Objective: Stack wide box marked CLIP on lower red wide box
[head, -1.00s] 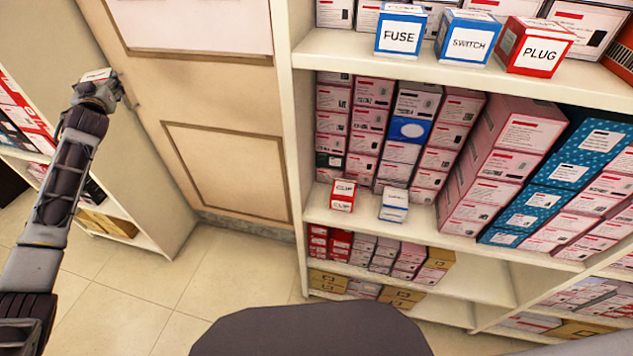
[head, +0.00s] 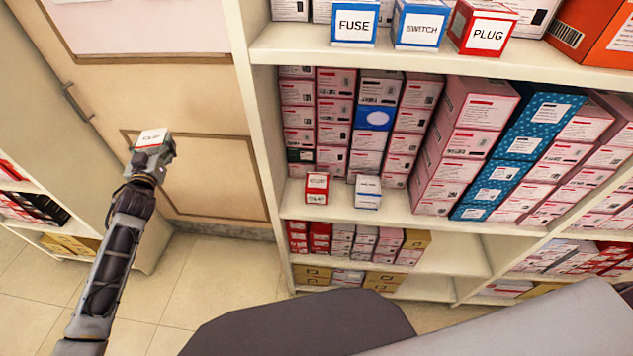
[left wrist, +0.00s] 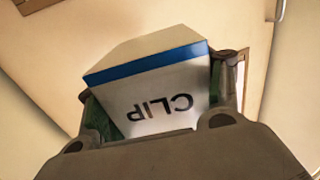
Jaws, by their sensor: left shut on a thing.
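My left gripper (head: 154,155) is shut on the white box marked CLIP (head: 152,137), held in the air in front of the door, left of the shelves. In the left wrist view the box marked CLIP (left wrist: 160,95) sits between the fingers, with a blue band along its edge and its lettering upside down. A small red box (head: 317,188) with white labels stands at the front of the middle shelf (head: 400,212). The gripper is well to its left, apart from it. My right gripper is not in view.
A small white and blue box (head: 367,191) stands just right of the red box. Boxes marked FUSE (head: 355,22), SWITCH (head: 419,25) and PLUG (head: 485,28) stand on the upper shelf. Stacked cartons fill the space behind. The shelf's side panel (head: 256,120) stands between gripper and shelf.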

